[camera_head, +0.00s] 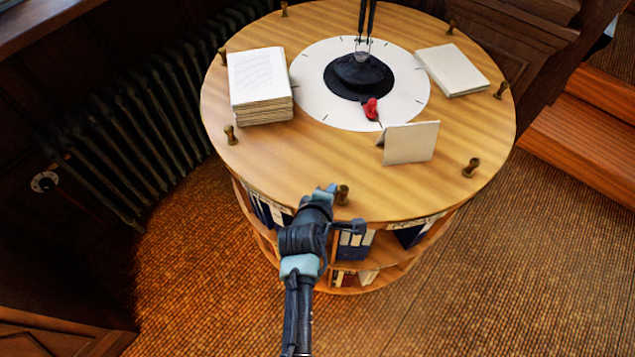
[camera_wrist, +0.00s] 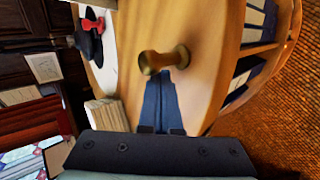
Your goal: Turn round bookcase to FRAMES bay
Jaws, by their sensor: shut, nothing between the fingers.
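The round wooden bookcase (camera_head: 290,165) stands on the floor, with brass knobs around its top rim and shelves of books below. Bay labels under the rim are too small to read, so I cannot tell which is FRAMES. My gripper (camera_head: 330,189) is at the near edge of the top, just left of the nearest brass knob (camera_head: 343,194). In the wrist view my gripper (camera_wrist: 159,84) has its fingers together, with the brass knob (camera_wrist: 163,60) just beyond the tips. Nothing is held. I cannot tell whether the fingers touch the knob.
On the top are a paper stack (camera_head: 262,108), a folded card (camera_head: 410,143), a pad (camera_head: 452,70), and a white dial (camera_head: 312,85) with a black-based object and red pointer (camera_head: 371,108). A radiator (camera_head: 130,130) stands left; wooden steps (camera_head: 580,130) are right. Floor in front is clear.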

